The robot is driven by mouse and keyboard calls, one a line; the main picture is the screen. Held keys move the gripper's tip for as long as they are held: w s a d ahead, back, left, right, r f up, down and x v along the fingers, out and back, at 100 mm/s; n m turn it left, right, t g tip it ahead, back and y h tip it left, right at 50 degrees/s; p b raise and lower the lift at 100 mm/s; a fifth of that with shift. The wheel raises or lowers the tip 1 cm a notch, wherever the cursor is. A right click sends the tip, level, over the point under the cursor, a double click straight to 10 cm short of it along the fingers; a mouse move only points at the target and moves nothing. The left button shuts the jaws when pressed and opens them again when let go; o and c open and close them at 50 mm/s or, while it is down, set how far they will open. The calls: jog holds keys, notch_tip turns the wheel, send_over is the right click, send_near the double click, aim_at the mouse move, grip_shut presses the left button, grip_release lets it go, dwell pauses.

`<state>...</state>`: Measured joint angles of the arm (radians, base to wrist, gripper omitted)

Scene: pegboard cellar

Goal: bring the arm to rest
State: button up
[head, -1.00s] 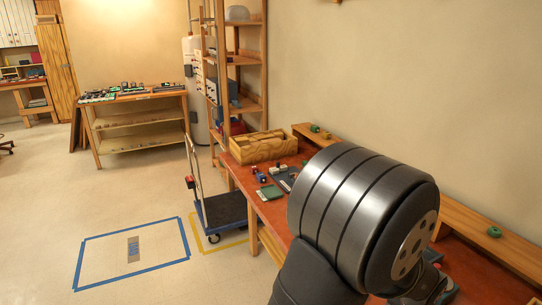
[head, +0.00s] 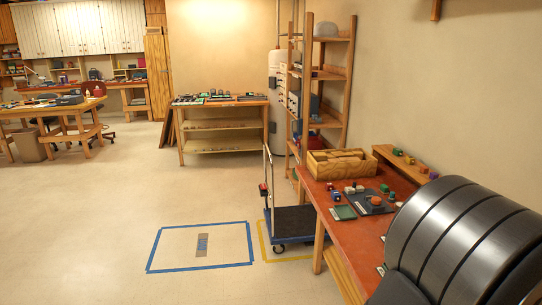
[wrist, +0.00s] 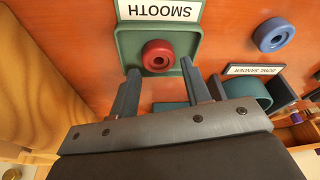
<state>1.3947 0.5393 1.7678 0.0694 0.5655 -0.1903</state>
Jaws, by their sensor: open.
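My gripper (wrist: 158,67) shows in the wrist view with its two fingers apart and nothing held between them. Beyond the fingertips is a green tray (wrist: 126,42) with a red ring (wrist: 158,55) lying in it and a white label reading SMOOTH (wrist: 160,10) at its edge. I cannot tell how far the fingers are above the tray. In the head view a large grey part of my arm fills the lower right corner. The gripper itself is out of that view.
The red-topped bench (head: 352,237) carries a wooden box (head: 342,163), small coloured pieces and a dark tray (head: 368,203). A blue ring (wrist: 274,35) lies right of the green tray. A trolley (head: 296,219) stands beside the bench. The floor left of it is open, with a blue taped rectangle (head: 200,225).

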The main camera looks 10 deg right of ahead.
jog(key=shift+f, duration=0.9)
jog(key=v, duration=1.2)
jog(key=x, duration=1.1)
jog(key=shift+d+f, duration=0.1)
jog(key=shift+f, duration=0.2)
jog(key=shift+d, duration=0.15)
notch_tip(320, 180, up, 4)
jog(key=shift+f, duration=0.15)
jog(key=s+a+r, duration=0.4)
jog(key=s+r, duration=0.3)
jog(key=s, duration=0.4)
jog(key=w+d+m, duration=0.1)
jog(key=w+d, duration=1.3)
jog(key=w, duration=0.2)
jog(key=w+f, duration=0.1)
jog(key=w, duration=0.2)
jog(key=w+f, duration=0.2)
jog(key=w, duration=0.1)
jog(key=w+f, duration=0.2)
jog(key=w, duration=0.1)
jog(key=shift+w+d, duration=0.3)
jog(key=shift+w, duration=0.05)
jog(key=shift+s+r, duration=0.1)
